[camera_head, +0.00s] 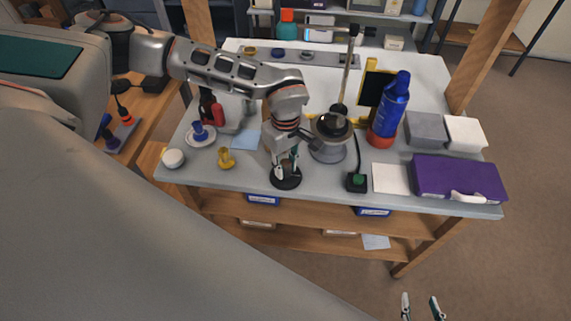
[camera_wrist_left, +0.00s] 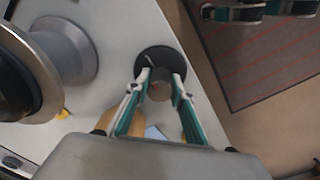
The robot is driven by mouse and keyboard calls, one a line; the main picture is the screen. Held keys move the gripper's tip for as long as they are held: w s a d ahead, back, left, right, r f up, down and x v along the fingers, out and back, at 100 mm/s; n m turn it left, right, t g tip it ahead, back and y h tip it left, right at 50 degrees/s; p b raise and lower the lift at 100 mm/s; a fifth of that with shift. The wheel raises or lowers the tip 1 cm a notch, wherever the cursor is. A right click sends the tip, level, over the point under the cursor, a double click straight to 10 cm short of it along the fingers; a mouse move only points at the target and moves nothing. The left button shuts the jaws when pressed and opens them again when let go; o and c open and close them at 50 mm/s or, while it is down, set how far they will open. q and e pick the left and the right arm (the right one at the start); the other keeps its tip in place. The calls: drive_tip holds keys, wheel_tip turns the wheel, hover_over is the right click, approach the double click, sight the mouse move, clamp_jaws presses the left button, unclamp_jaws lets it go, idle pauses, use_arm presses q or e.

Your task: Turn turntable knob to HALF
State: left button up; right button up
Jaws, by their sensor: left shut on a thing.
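A round black knob base (camera_head: 286,182) sits near the front edge of the grey table, and it also shows in the left wrist view (camera_wrist_left: 158,62). My left gripper (camera_head: 287,165) reaches down over it, its fingers (camera_wrist_left: 160,85) closed in on the knob's middle part, which they largely hide. No HALF mark is readable. A grey stand (camera_head: 328,153), likely the turntable, is just behind and to the right, with a black round part (camera_head: 332,124) on top. My right gripper (camera_head: 421,307) is open and empty over the floor, in front of the table.
A blue bottle (camera_head: 394,104), a black switch box with a cable (camera_head: 357,182) and a purple case (camera_head: 458,177) stand to the right. A yellow piece (camera_head: 226,158) and a white dish (camera_head: 201,138) are to the left. Bare tabletop shows left of the knob.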

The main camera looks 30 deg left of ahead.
sight(285, 163)
idle(0.4)
use_arm(q)
drive_tip(key=o, duration=1.1)
drive_tip(key=shift+r, duration=0.2)
wheel_tip(285, 163, up, 12)
drive_tip(key=shift+f, duration=0.15)
